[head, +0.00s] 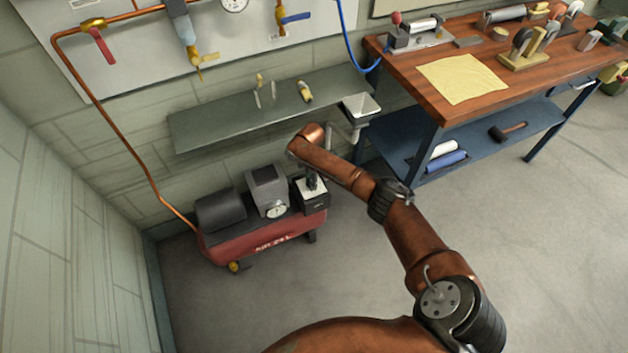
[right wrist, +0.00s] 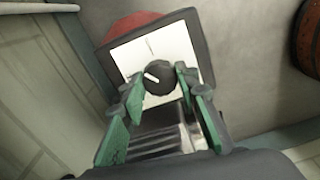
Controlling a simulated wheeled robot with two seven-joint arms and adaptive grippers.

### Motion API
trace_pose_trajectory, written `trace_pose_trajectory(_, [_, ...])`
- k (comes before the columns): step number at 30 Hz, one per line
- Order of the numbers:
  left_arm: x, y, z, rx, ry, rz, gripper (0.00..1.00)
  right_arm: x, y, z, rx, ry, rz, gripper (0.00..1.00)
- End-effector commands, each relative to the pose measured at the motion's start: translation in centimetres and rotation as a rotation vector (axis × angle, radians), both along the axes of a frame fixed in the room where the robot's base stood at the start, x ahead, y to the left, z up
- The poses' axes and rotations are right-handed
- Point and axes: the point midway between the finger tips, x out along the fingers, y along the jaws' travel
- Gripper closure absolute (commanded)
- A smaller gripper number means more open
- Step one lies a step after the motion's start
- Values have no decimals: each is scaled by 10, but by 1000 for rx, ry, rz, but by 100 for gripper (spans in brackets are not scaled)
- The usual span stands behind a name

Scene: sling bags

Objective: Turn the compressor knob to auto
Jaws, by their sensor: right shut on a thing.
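The compressor (head: 262,238) stands on the floor by the wall, with a red tank, a black motor and a grey housing with a round gauge. A black switch box (head: 315,203) with a white face sits at its right end. In the right wrist view the round black knob (right wrist: 160,72) with a white pointer mark is on the white face plate (right wrist: 182,49). The pointer is slanted toward the upper left. My right gripper (right wrist: 160,78) is shut on the knob, with one green finger on each side. In the head view this gripper (head: 312,182) is small and dark above the box. My left gripper is not in view.
A grey wall shelf (head: 215,122) hangs behind and above the compressor. A wooden workbench (head: 470,108) with a blue lower shelf stands to the right of it. A copper pipe (head: 125,140) runs down the wall to the tank. The floor in front is clear.

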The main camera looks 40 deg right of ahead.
Motion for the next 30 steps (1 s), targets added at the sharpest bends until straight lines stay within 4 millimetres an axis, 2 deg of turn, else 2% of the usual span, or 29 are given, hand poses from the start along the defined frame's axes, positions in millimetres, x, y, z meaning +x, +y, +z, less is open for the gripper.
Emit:
trace_pose_trajectory(12, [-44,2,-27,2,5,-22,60,0,2,2,3,1,-383,95])
trace_pose_trajectory(21, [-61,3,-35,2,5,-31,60,0,2,1,2,1,-579,95])
trace_pose_trajectory(30, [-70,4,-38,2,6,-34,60,0,1,0,1,0,-669,95])
